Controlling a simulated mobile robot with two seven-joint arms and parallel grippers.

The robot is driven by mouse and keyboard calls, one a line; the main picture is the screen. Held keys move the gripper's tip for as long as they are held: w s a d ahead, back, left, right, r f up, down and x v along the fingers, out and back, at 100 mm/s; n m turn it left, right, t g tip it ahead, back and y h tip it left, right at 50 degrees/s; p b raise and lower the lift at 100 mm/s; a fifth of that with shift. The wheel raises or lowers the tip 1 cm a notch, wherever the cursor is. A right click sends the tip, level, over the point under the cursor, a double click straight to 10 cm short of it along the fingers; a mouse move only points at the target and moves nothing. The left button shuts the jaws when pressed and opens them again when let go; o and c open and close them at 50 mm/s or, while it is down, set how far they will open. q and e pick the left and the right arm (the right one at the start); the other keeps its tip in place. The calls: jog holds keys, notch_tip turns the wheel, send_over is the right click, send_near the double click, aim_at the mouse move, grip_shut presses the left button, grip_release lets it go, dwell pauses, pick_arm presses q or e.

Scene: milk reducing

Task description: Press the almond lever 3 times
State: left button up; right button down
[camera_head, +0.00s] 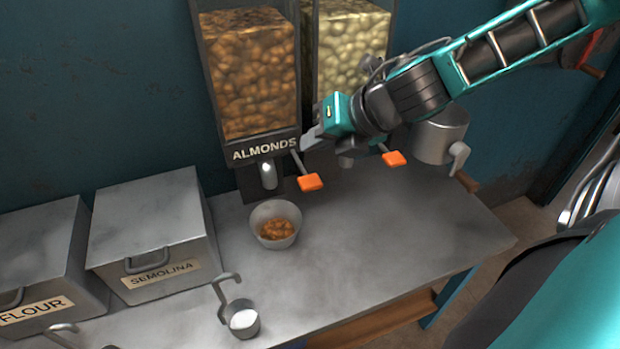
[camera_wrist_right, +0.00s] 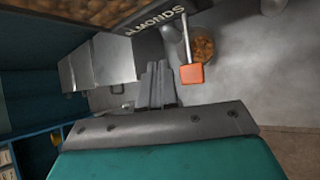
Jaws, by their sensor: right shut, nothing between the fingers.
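The almond dispenser (camera_head: 250,80) stands at the back of the counter, full of almonds and labelled ALMONDS. Its lever has an orange paddle (camera_head: 310,182), which also shows in the right wrist view (camera_wrist_right: 191,74). A metal bowl (camera_head: 274,236) with some almonds in it stands below the spout (camera_head: 268,175). My right gripper (camera_head: 308,140) is shut and empty, just above and beside the almond lever's rod. In the right wrist view its fingers (camera_wrist_right: 157,75) lie left of the orange paddle, and I cannot tell whether they touch the lever. My left gripper is out of view.
A second dispenser (camera_head: 347,60) with pale contents and its own orange paddle (camera_head: 393,159) stands to the right. Semolina (camera_head: 150,225) and flour (camera_head: 45,262) bins stand left. A ladle-like cup (camera_head: 243,318) is at the front edge.

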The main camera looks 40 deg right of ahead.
notch_tip(320, 180, up, 4)
jog(key=n+y, duration=0.1)
jog(key=n, duration=1.8)
jog(key=shift+a+f, duration=0.1)
jog(key=shift+f, duration=0.1)
jog(key=b, duration=0.1)
send_over(315, 182)
notch_tip(315, 182, down, 4)
jog(key=shift+f, duration=0.1)
notch_tip(315, 182, down, 3)
jog(key=b, duration=0.3)
jog(key=shift+f, duration=0.1)
jog(key=shift+f+b, duration=0.65)
